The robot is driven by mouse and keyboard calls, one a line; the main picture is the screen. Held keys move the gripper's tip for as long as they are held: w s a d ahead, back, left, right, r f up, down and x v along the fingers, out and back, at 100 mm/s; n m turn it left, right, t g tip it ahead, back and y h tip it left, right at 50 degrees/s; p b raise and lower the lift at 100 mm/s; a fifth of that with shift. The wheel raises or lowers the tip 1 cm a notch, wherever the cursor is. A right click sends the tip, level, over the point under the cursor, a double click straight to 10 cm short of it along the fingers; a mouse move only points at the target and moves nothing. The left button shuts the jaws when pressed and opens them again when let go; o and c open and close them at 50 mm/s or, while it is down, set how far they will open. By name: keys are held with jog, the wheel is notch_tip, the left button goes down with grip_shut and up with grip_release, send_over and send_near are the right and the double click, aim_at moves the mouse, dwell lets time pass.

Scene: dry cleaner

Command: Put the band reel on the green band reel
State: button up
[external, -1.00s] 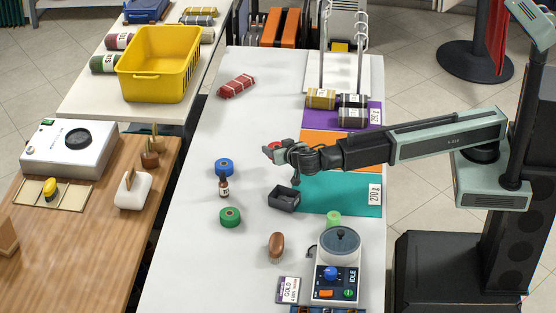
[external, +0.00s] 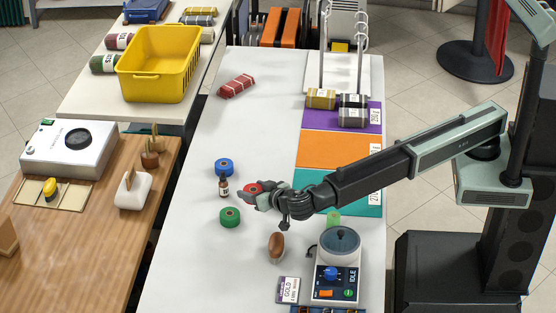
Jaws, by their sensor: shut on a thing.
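A red band reel (external: 251,188) is held in my gripper (external: 254,196), which is shut on it above the white table. The green band reel (external: 230,217) lies flat on the table, just below and left of my gripper in the picture. The held reel is apart from the green reel. Part of the red reel is hidden by the gripper's fingers. A blue band reel (external: 224,167) lies further back on the table.
A small brown bottle (external: 223,186) stands between the blue and green reels, close to my gripper. A brown brush (external: 276,246) and a machine with a round lid (external: 339,266) are nearer the front. The table (external: 185,260) left of the green reel is clear.

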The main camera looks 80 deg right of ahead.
send_over(230, 213)
jog(key=shift+w+f, duration=0.15)
jog(key=shift+f, duration=0.2)
notch_tip(230, 213, down, 4)
jog(key=b, duration=0.4)
jog(key=shift+r, duration=0.25)
jog(key=shift+f, duration=0.15)
jog(key=o, duration=1.4)
